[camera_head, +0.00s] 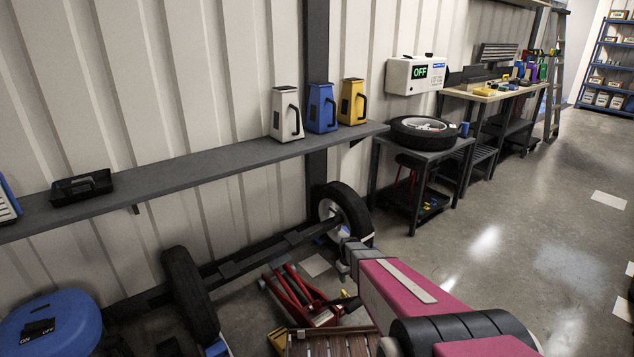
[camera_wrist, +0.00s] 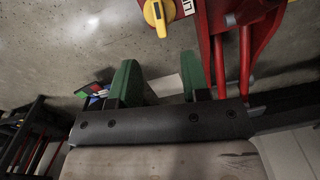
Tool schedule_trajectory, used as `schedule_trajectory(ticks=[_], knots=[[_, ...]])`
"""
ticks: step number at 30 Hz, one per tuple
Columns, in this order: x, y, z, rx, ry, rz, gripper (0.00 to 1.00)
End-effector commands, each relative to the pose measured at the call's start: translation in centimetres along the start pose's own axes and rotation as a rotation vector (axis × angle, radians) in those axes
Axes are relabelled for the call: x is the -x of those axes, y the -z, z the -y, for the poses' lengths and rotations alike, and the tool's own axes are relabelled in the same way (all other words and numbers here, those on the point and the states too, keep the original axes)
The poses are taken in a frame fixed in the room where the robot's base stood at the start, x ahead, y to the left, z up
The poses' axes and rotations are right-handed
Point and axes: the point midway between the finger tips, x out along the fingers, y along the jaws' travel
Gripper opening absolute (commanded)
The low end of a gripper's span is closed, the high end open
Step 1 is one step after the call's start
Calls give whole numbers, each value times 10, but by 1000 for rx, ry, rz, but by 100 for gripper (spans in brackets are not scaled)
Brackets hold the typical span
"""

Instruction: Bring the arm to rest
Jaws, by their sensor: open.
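My arm (camera_head: 405,290) reaches from the lower right of the head view toward the wall, its pink links held low above the floor. Its far end is near the wheel on the axle, and the fingers are not clear there. In the wrist view my gripper (camera_wrist: 161,80) shows two green fingers spread apart with nothing between them but floor and a pale patch. The red floor jack (camera_head: 300,295) lies just left of the arm's end. Red metal with a yellow lever (camera_wrist: 155,15) shows close beyond the fingers in the wrist view.
A wheel (camera_head: 343,210) stands on the axle against the wall. A grey shelf (camera_head: 215,160) runs along the wall, carrying white, blue and yellow jugs. A small table (camera_head: 425,155) holds a tire. A blue drum (camera_head: 50,325) is lower left. Open floor (camera_head: 540,240) lies right.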

Motion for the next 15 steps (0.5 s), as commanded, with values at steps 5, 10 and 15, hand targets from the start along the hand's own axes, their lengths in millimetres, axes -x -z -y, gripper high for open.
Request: schedule_trajectory(ticks=[5,10,15], knots=[[70,-40,17,-76,-2,-4,43],[156,-95,41,-197,-2,-6,43],[222,-146,63,-308,-2,-7,43]])
